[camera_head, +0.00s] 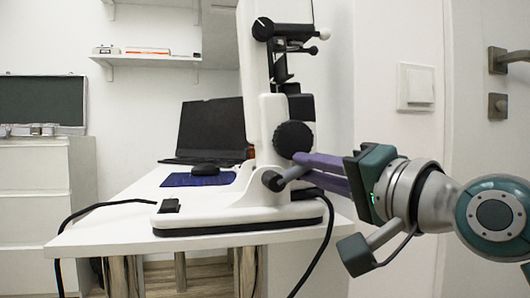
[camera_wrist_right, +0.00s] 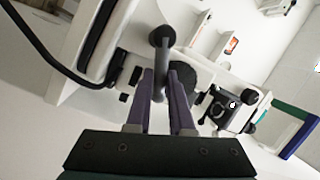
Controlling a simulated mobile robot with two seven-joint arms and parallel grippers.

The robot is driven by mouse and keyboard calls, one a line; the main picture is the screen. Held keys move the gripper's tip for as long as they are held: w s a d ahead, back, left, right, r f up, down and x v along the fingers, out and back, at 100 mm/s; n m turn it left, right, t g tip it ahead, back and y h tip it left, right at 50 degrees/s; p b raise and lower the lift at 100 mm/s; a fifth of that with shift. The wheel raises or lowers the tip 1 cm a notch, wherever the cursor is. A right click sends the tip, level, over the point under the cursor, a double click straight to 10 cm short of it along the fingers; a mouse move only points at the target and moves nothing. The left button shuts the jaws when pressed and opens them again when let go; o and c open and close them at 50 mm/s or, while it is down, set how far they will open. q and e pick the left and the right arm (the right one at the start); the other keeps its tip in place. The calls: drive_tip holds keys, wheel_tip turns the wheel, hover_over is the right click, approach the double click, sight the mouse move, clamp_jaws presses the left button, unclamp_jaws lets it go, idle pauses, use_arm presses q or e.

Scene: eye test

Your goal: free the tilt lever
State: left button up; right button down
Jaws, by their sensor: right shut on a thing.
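The tilt lever (camera_head: 271,181) is a short grey rod with a dark rounded end on the side of a white eye-test instrument (camera_head: 265,120). My right gripper (camera_head: 300,168) has purple fingers and comes in from the right. Its fingers are shut on the tilt lever. In the right wrist view the dark lever end (camera_wrist_right: 161,36) stands out beyond the fingertips, and the rod runs between the fingers (camera_wrist_right: 160,78). The fingers hide part of the rod. A large black knob (camera_head: 293,138) sits just above the fingertips. My left gripper is not in view.
The instrument stands on a white table (camera_head: 110,226) with a laptop (camera_head: 212,130), a mouse (camera_head: 205,169) on a blue mat (camera_head: 180,180), and black cables (camera_head: 90,208). A wall with a light switch (camera_head: 416,88) and a door handle (camera_head: 497,60) are at the right.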

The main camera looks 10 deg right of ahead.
drive_tip(key=r+n+p, duration=0.1)
drive_tip(key=n+p, duration=0.1)
drive_tip(key=p, duration=0.3)
drive_tip(key=a+r+n+g+p, duration=0.1)
drive_tip(key=n+p, duration=0.2)
drive_tip(key=p, duration=0.2)
drive_tip(key=a+r+n+g+h+p, duration=0.1)
drive_tip(key=n+p, duration=0.1)
drive_tip(key=p, duration=0.3)
drive_tip(key=shift+a+r+n, duration=0.15)
drive_tip(key=shift+a+n, duration=0.1)
drive_tip(key=shift+n, duration=0.05)
drive_tip(key=shift+a+n+g+h+p, duration=0.35)
drive_tip(key=shift+n+p, duration=0.35)
drive_tip(key=shift+p, duration=0.25)
drive_tip(key=shift+f, duration=0.2)
drive_tip(key=c, duration=0.8)
unclamp_jaws()
drive_tip(key=shift+s, duration=0.15)
